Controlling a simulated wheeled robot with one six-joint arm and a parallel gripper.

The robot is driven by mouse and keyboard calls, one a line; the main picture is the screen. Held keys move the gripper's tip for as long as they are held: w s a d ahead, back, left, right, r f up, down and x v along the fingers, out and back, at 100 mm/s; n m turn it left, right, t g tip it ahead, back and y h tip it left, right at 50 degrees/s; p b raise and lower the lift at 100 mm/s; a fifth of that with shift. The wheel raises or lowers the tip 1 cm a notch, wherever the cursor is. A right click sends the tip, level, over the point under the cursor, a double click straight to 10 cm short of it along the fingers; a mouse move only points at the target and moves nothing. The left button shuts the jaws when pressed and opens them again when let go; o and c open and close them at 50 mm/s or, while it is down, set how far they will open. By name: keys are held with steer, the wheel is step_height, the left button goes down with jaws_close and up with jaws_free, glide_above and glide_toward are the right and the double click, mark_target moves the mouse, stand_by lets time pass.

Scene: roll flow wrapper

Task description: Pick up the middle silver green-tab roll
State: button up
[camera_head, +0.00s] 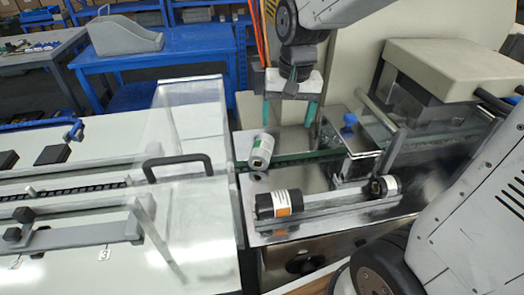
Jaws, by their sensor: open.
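One silver roll (261,149) with a green tab lies tilted on the machine's metal deck, just left of the deck's middle. Its near end shows a dark core. It is the only silver roll I can make out. My gripper (289,116) hangs above and behind it, slightly to the right, with two green fingers apart and nothing between them. The fingers do not touch the roll.
A black roll with an orange label (279,204) lies nearer, and another black roll (384,187) sits right, along a metal rail. A clear-covered conveyor with a black handle (178,166) is left. A beige machine housing (455,68) stands right. A blue table (160,60) is behind.

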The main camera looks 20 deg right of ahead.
mark_target(263, 143)
steer(key=w+f+m, duration=0.1)
steer(key=w+f, duration=0.2)
steer(key=f, duration=0.1)
steer(key=w+f+m, duration=0.1)
steer(key=w+f, duration=0.2)
steer(key=w, duration=0.1)
steer(key=w+a+f, duration=0.1)
steer(key=w+f, duration=0.3)
steer(key=shift+w+f+m, duration=0.2)
steer(key=shift+f+m, duration=0.15)
steer(key=shift+m, duration=0.05)
steer(key=f, duration=0.7)
steer(key=shift+a+f, duration=0.35)
steer(key=shift+s, duration=0.1)
steer(key=shift+c, duration=0.3)
